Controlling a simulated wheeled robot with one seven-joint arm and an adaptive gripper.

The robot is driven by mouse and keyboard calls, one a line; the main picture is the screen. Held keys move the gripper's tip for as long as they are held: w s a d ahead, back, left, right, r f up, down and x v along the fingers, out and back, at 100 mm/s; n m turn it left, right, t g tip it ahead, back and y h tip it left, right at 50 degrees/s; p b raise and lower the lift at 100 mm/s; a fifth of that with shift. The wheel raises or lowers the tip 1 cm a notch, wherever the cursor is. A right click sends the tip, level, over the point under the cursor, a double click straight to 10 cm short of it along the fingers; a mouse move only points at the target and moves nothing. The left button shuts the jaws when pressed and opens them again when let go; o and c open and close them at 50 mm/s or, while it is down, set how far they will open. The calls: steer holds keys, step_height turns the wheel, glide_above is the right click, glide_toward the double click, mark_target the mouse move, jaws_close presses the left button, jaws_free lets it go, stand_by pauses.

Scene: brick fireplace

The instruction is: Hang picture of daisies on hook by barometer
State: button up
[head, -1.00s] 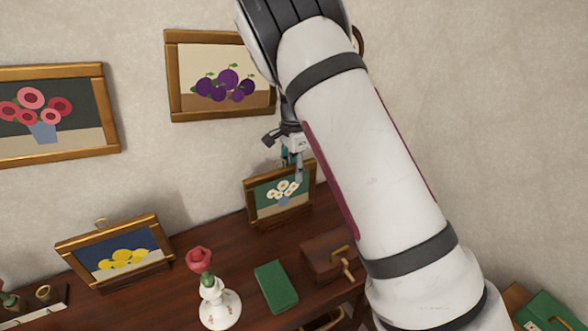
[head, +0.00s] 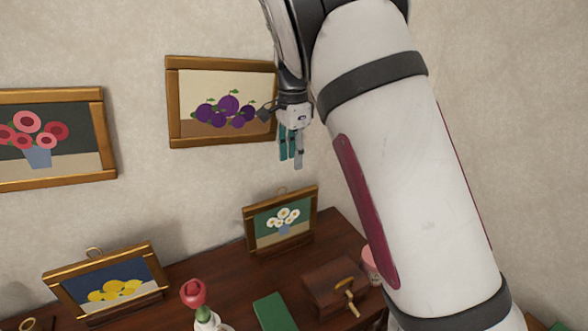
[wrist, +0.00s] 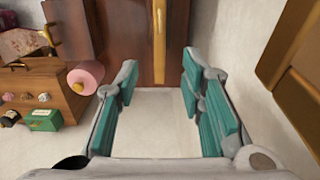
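The picture of daisies (head: 283,221), gold-framed with white flowers on green, stands tilted back at the rear of the dark wooden desk. In the wrist view, a gold bar over dark wood (wrist: 160,42) appears to be its top edge from above. My gripper (head: 291,163) hangs fingers-down above it, apart from it, beside the plum picture's right edge. In the wrist view my gripper (wrist: 158,98) has its teal-padded fingers spread with nothing between them. I cannot make out the barometer or the hook; my arm covers the wall to the right.
The plum picture (head: 180,128) and the pink-flower picture (head: 52,180) hang on the wall. A lemon picture (head: 150,255), a rose vase (head: 205,322), a green book (head: 271,313), a wooden box (head: 335,280) and a pink object (head: 370,266) stand on the desk (head: 225,272).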

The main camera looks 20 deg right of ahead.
steer(key=s+d+r+n+t+y, duration=0.1)
steer(key=s+r+n, duration=0.4)
steer(key=s, duration=0.4)
steer(key=s+d+r+n+t+y, duration=0.1)
steer(key=s+r+n, duration=0.2)
steer(key=s+r, duration=0.5)
steer(key=s+f+n+t+h, duration=0.1)
steer(key=s+n, duration=0.3)
steer(key=s, duration=0.5)
steer(key=s+f+n+t+h, duration=0.1)
steer(key=s+f+n+t, duration=0.1)
steer(key=s, duration=0.7)
steer(key=shift+s+a+f+n, duration=0.35)
steer(key=shift+f+n, duration=0.4)
steer(key=shift+n, duration=0.15)
steer(key=shift+o, duration=0.5)
steer(key=shift+w+r, duration=0.1)
steer(key=shift+w, duration=0.05)
